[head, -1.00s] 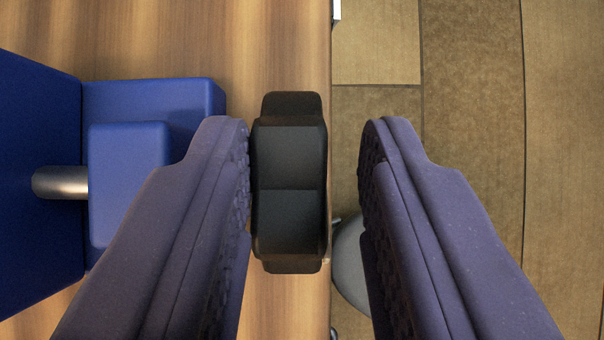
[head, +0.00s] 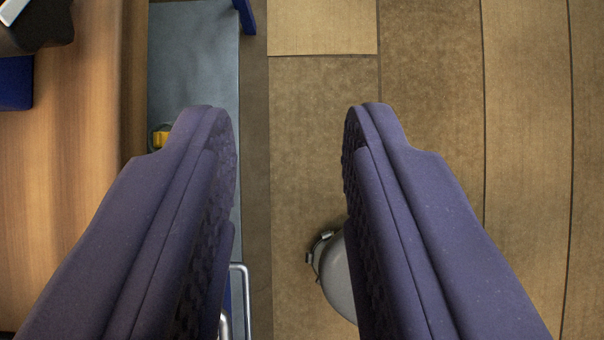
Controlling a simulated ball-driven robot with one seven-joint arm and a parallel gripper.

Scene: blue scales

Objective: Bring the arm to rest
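My gripper (head: 290,120) is open in the head view, its two purple fingers wide apart. The gripper is off the right edge of the wooden table (head: 70,200). A black object (head: 40,32) is partly in view at the top left, cut off by the frame, well away from the fingers.
A blue block (head: 15,83) shows at the left edge. A grey-blue surface (head: 195,60) lies below beside the table, with a small yellow item (head: 160,138) on it. A grey rounded object (head: 337,280) is on the floor side, partly behind the right finger. The right side is open floor.

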